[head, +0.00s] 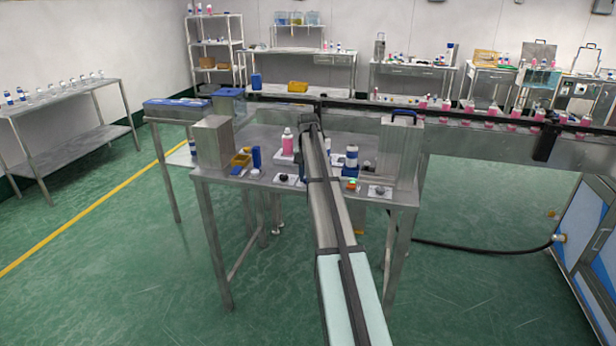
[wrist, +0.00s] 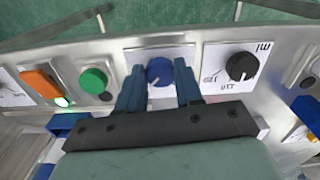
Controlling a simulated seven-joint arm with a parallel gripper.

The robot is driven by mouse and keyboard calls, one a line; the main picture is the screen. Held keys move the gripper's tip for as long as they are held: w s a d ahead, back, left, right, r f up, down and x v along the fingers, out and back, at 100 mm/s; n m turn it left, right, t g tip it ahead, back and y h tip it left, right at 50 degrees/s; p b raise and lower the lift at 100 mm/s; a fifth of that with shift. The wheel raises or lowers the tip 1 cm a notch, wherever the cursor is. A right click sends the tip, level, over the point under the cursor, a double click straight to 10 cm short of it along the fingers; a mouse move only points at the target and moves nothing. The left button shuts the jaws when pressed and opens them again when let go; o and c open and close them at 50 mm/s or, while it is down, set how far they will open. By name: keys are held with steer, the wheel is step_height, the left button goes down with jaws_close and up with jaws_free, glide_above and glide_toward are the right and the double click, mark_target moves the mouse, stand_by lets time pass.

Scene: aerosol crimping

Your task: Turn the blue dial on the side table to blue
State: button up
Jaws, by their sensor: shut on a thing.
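The blue dial (wrist: 159,72) sits on a light plate on the table, near the middle of the wrist view. A pale mark shows on its top; which setting it points to cannot be read. My gripper (wrist: 158,84) has its two blue fingers shut on the dial, one on each side. In the head view my arm reaches over the steel side table (head: 222,180) and hides the dial and the fingertips.
In the wrist view, a black dial (wrist: 242,66) with printed labels stands to the right. A green button (wrist: 93,80) and an orange switch (wrist: 42,85) are to the left. Bottles and a large metal box (head: 400,150) crowd the table in the head view.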

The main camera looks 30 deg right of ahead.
steer(key=o, duration=1)
steer(key=shift+o, duration=0.2)
step_height(320, 180, up, 14)
steer(key=shift+f, duration=0.1)
stand_by(0.5)
